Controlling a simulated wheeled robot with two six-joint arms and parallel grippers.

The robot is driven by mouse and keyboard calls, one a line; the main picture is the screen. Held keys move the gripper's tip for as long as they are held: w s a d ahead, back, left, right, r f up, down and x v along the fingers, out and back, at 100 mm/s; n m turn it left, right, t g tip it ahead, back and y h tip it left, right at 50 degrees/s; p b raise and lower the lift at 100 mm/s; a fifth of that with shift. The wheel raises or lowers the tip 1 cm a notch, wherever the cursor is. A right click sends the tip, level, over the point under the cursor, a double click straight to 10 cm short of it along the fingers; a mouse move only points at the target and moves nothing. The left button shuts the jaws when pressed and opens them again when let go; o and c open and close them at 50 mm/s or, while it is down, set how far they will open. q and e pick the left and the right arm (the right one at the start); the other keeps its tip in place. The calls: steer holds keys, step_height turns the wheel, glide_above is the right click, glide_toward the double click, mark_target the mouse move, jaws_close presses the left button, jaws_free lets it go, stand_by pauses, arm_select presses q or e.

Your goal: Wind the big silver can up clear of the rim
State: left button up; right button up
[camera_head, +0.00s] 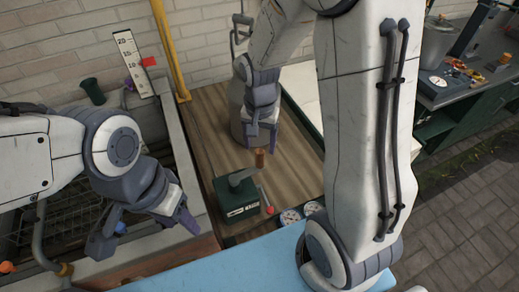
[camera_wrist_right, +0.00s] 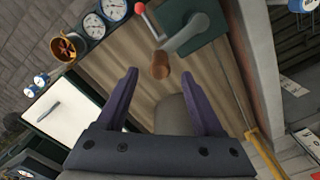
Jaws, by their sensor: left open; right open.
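The big silver can (camera_head: 237,112) appears as a grey rounded body at the wooden deck, partly hidden behind my right gripper (camera_head: 261,143). In the wrist view, a grey surface (camera_wrist_right: 172,112) that looks like the can shows between the fingers. Whether it hangs or stands is unclear. A green winch box (camera_head: 237,198) carries a grey crank with a brown handle (camera_head: 260,158). The handle (camera_wrist_right: 161,66) is just beyond my right fingertips (camera_wrist_right: 167,75), apart from them. My right gripper is open and empty. My left gripper (camera_head: 145,232) is open and empty above the trough's near edge.
A lever with a red knob (camera_head: 269,210) and dial gauges (camera_head: 291,216) sit near the winch. A marked scale board (camera_head: 133,64) and yellow post (camera_head: 171,50) stand at the back. A trough with a metal grate (camera_head: 60,215) lies left.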

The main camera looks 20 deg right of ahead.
mark_target(260, 159)
arm_select(q)
steer(key=shift+r+p, duration=0.3)
steer(key=shift+r, duration=0.1)
arm_select(e)
step_height(260, 159, down, 7)
steer(key=shift+r, duration=0.2)
jaws_close()
steer(key=s+a+b, duration=0.5)
steer(key=s+a, duration=0.4)
steer(key=shift+s+b, duration=0.3)
steer(key=shift+s, duration=0.1)
arm_select(q)
steer(key=f, duration=0.2)
steer(key=s+f, duration=0.1)
steer(key=f, duration=0.2)
steer(key=shift+s+a+f, duration=0.2)
steer(key=shift+a+f, duration=0.1)
steer(key=shift+a, duration=0.1)
arm_select(e)
steer(key=c, duration=0.6)
jaws_free()
steer(key=shift+d, duration=0.1)
